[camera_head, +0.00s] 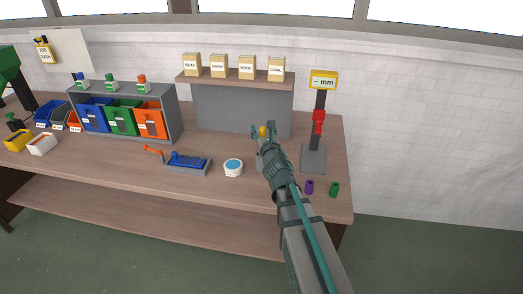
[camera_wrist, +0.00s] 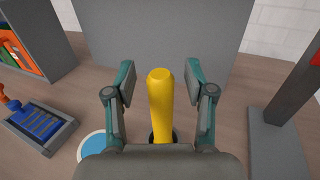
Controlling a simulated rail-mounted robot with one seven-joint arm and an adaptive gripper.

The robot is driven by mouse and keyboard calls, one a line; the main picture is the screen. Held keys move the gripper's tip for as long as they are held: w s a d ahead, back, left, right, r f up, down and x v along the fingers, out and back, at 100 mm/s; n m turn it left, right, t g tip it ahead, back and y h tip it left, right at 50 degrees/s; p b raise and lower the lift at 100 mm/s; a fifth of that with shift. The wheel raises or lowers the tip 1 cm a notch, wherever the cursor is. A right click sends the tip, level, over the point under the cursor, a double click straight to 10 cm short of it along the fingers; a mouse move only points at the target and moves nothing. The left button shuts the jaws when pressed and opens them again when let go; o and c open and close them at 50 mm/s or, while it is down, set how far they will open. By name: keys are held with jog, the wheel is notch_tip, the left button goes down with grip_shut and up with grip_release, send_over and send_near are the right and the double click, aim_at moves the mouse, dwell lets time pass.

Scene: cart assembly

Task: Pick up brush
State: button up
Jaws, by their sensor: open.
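A yellow upright handle (camera_wrist: 161,100), which I take to be the brush, stands between the fingers of my gripper (camera_wrist: 160,82) in the wrist view. The fingers are spread, with a visible gap on both sides of the handle. The handle's lower end meets a dark round holder or base, mostly hidden by my gripper. Any bristles are out of sight. In the head view, only the yellow top (camera_head: 263,131) shows at my gripper (camera_head: 265,129), above the workbench (camera_head: 225,190).
A grey panel (camera_head: 225,110) stands behind the handle. A grey measuring stand (camera_head: 314,158) is to the right. A round white tin with a blue top (camera_head: 233,168) and a blue tray (camera_head: 188,162) are to the left. Purple (camera_head: 309,187) and green (camera_head: 334,189) cylinders stand at the front right.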

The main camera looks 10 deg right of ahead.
grip_shut()
jog(key=shift+r, duration=0.1)
notch_tip(320, 180, up, 10)
jog(key=p, duration=0.9)
jog(key=shift+p, duration=0.35)
